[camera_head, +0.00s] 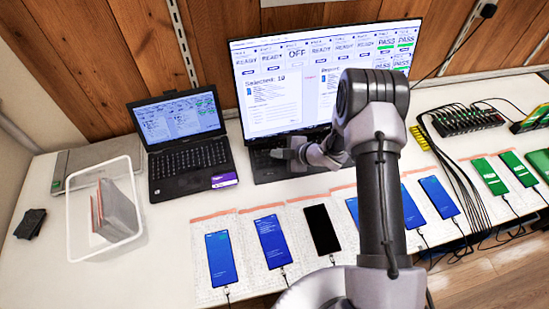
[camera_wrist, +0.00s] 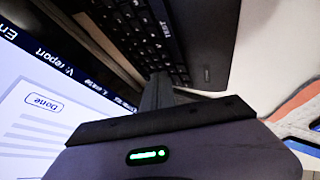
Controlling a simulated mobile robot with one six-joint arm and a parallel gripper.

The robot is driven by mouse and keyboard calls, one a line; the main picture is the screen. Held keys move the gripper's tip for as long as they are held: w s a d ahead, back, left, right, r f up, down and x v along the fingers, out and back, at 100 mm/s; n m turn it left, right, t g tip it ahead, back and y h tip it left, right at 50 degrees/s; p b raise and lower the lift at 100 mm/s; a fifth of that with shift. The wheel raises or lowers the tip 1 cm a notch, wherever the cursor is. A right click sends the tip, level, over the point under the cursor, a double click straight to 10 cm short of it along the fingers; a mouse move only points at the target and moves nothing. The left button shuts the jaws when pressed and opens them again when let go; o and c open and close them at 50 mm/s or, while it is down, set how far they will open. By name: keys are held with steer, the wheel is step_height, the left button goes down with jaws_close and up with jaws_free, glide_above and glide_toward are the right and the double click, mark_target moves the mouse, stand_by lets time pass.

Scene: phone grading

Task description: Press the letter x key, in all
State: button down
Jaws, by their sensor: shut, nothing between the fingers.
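The larger laptop (camera_head: 262,172) stands open at the back of the table, and its lit screen (camera_head: 290,80) shows status tiles reading READY, OFF and PASS. My gripper (camera_head: 279,154) is over the left part of its keyboard, shut and empty. In the wrist view, the shut fingertips (camera_wrist: 158,80) point at the edge of the black keyboard (camera_wrist: 145,30), close to the keys. I cannot tell whether they touch a key. The letter x key cannot be made out; a key marked TEST shows. The screen (camera_wrist: 40,110) at left shows "V: report" and a Done button.
A smaller laptop (camera_head: 188,158) stands open to the left, beside a clear bin (camera_head: 75,215) holding grey and red slabs. Several phones on cables lie along the front, including a black-screened one (camera_head: 322,230). A port hub (camera_head: 467,120) and cables are at right.

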mark_target(278, 162)
steer(key=shift+f, duration=0.1)
stand_by(0.7)
steer(key=shift+f+b, duration=0.35)
steer(key=shift+b, duration=0.1)
steer(key=shift+w+f+b, duration=0.1)
steer(key=shift+f+b, duration=0.3)
stand_by(0.3)
steer(key=shift+r, duration=0.15)
steer(key=shift+r+p, duration=0.55)
steer(key=shift+r, duration=0.15)
steer(key=r+p, duration=0.2)
steer(key=r, duration=0.1)
steer(key=r+p, duration=0.1)
steer(key=r, duration=0.1)
steer(key=shift+s+p, duration=0.3)
steer(key=shift+s, duration=0.05)
steer(key=shift+f, duration=0.1)
stand_by(0.5)
